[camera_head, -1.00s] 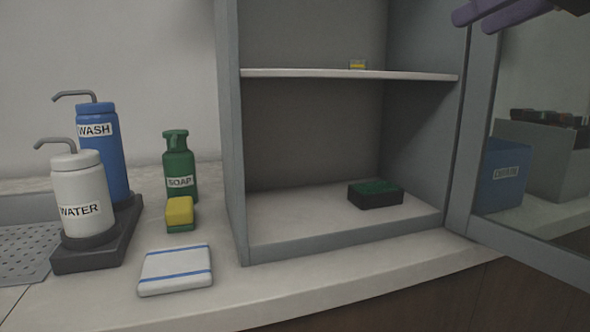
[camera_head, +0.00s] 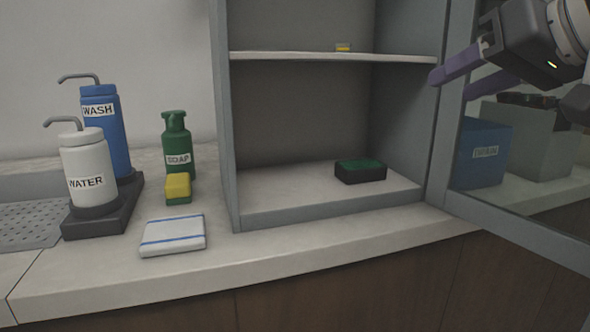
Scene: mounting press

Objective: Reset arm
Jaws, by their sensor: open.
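My gripper (camera_head: 450,84) is at the upper right, in front of the cabinet's right side and its open glass door. Its two purple fingers point left and stand apart, with nothing seen between them. The rest of my arm runs off the right edge of the view. The open cabinet (camera_head: 228,140) has one shelf (camera_head: 330,57). A black and green block (camera_head: 360,171) lies on the cabinet floor.
The glass door (camera_head: 450,150) stands open at right; a blue bin (camera_head: 484,153) and a grey bin (camera_head: 540,150) show through it. WASH (camera_head: 105,135), WATER (camera_head: 88,165) and SOAP (camera_head: 177,145) bottles, a yellow sponge (camera_head: 178,188) and a folded cloth (camera_head: 173,236) are on the left counter.

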